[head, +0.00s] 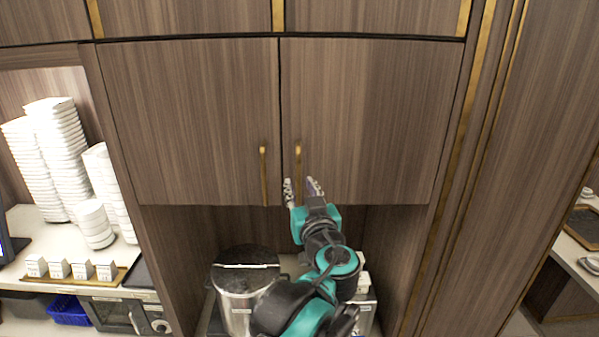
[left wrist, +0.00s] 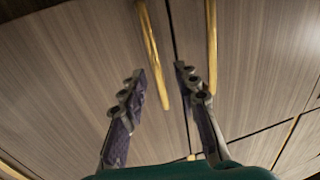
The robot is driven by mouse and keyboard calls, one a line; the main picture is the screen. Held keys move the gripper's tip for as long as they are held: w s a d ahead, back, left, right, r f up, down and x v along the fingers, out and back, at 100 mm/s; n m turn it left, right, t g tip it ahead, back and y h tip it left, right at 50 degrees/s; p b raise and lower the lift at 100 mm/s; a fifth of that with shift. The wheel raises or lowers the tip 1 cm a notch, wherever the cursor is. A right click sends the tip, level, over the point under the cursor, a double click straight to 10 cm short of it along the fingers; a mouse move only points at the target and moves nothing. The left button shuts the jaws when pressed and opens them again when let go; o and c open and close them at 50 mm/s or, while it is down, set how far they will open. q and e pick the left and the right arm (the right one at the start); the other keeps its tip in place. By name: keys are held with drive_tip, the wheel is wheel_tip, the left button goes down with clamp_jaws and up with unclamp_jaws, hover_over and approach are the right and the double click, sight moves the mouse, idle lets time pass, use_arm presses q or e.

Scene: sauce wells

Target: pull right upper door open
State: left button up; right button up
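The right upper door (head: 370,120) is shut, flush beside the left upper door (head: 190,120). Its brass handle (head: 298,160) is a vertical bar near the door's lower inner corner. My left gripper (head: 303,187) is at the lower end of this handle, fingers pointing up. The left wrist view appears upside down; there the open left gripper (left wrist: 160,78) has one finger on each side of the right door's handle (left wrist: 151,50), with gaps visible. The left door's handle (left wrist: 211,45) lies outside the fingers. My right gripper is not in view.
Below the doors is an open recess with a steel pot (head: 240,285) with a dark lid. Stacked white bowls (head: 60,150) stand on a counter at left. A brass-trimmed panel (head: 520,130) stands to the right of the doors.

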sight(300, 180)
use_arm(q)
drive_tip(key=w, duration=0.4)
drive_tip(key=shift+w+f+p, duration=0.1)
drive_tip(key=shift+w+p, duration=0.3)
drive_tip(key=shift+s+a, duration=0.2)
drive_tip(key=shift+a, duration=0.1)
drive_tip(key=shift+w+d, duration=0.1)
clamp_jaws()
drive_tip(key=shift+d, duration=0.1)
